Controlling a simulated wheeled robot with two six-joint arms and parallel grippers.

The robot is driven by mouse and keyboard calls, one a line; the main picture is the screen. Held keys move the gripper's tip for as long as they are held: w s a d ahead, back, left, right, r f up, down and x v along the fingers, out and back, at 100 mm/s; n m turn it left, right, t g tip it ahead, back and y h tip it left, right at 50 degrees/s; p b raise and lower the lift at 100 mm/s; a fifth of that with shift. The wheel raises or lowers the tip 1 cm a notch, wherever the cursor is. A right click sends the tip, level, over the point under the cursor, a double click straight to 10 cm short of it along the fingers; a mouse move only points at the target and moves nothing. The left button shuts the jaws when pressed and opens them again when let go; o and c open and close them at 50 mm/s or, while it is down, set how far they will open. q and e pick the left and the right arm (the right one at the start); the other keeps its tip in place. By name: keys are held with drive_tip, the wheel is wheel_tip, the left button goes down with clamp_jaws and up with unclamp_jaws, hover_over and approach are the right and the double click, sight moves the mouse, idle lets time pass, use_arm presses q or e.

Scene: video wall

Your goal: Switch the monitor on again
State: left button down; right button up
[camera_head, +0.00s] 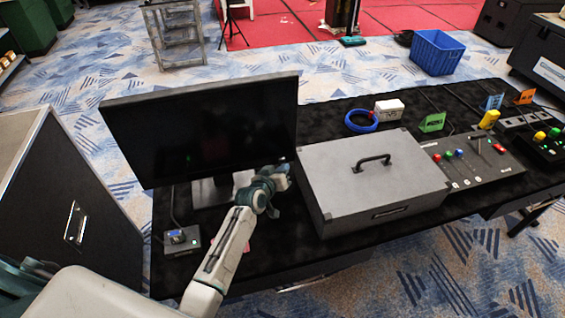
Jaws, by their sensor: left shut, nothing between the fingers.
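The monitor (205,125) stands on the left part of the black table, and its screen is dark. A small green spot shows low on the screen; I cannot tell whether it is a light or a reflection. My left gripper (284,168) is shut and empty at the monitor's lower right corner. It hides part of the bottom edge there, and I cannot tell whether it touches. No power button can be made out. My right gripper is not in view.
A grey case (345,175) with a black handle sits close right of my left gripper. A small switch box (182,241) stands left of the monitor stand. A control panel (470,158), a blue tape roll (361,121) and coloured cards lie farther right. A black cabinet (75,205) stands left.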

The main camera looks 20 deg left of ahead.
use_arm(q)
drive_tip(key=shift+w+a, duration=0.25)
drive_tip(key=shift+w, duration=0.25)
idle(0.4)
drive_tip(key=shift+s+d, duration=0.3)
drive_tip(key=shift+s, duration=0.25)
drive_tip(key=shift+s, duration=0.1)
drive_tip(key=s+d+p, duration=0.1)
drive_tip(key=s, duration=0.1)
drive_tip(key=s+d+p, duration=0.1)
drive_tip(key=s+d, duration=0.1)
drive_tip(key=shift+s+d, duration=0.2)
drive_tip(key=shift+s, duration=0.2)
idle(0.5)
